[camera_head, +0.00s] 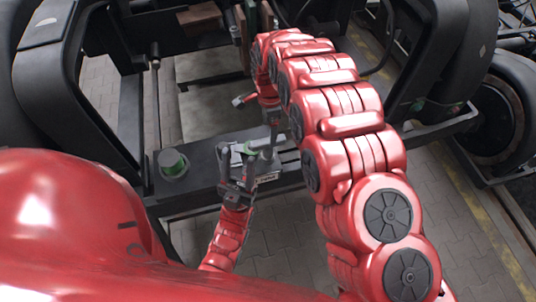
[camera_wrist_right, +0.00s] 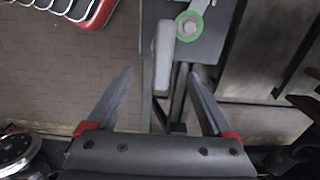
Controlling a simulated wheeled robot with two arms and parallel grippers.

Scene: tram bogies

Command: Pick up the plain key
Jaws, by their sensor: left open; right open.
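A pale grey bar with rounded ends (camera_wrist_right: 163,55) stands out in the right wrist view, beyond my fingertips and between their lines. It may be the plain key; I cannot be sure. Beside it is a grey plate with a green-ringed bolt head (camera_wrist_right: 190,26). My right gripper (camera_wrist_right: 160,78) is open, with nothing between its fingers. In the head view it points down at the dark crossbeam (camera_head: 207,180), partly hidden by its arm. My left gripper (camera_head: 237,155) is open at the front of the crossbeam. Its fingers partly hide the small parts there.
A green-ringed round post (camera_head: 172,163) stands on the beam's left part. Dark bogie frames rise on both sides, with a wheel (camera_head: 497,115) at the right. Paved floor (camera_head: 285,240) shows in front of the beam.

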